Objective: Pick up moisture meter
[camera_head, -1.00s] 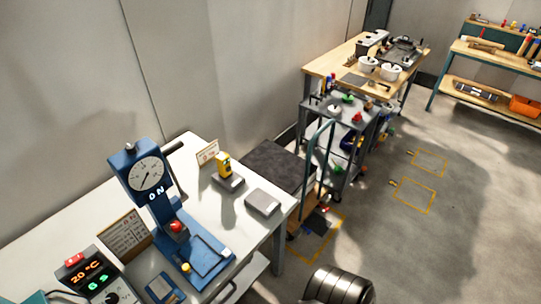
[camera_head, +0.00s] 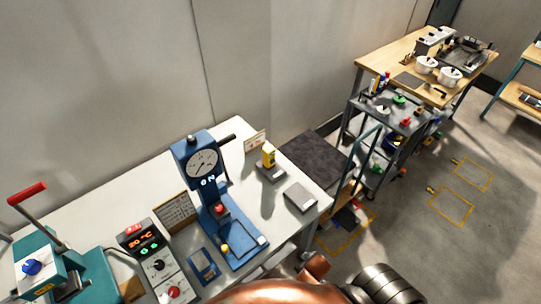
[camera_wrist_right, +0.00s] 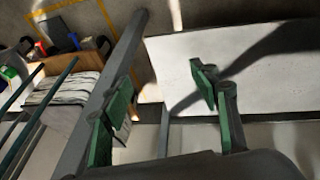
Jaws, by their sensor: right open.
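The likely moisture meter (camera_head: 268,157) is a small yellow handheld device with a dark grey base. It stands upright on the white table, right of the blue dial press, in the head view. My right gripper (camera_wrist_right: 160,100) shows in the right wrist view with its two green fingers apart and nothing between them. It is near the edge of the white table (camera_wrist_right: 260,50). The meter is not seen in the right wrist view. My left gripper is in neither view.
The blue dial press (camera_head: 215,200) stands left of the meter, a small sign (camera_head: 255,140) behind it, and a flat grey block (camera_head: 300,197) to its front right. A tool cart (camera_head: 385,125) stands beyond the table. A teal machine (camera_head: 70,275) is at far left.

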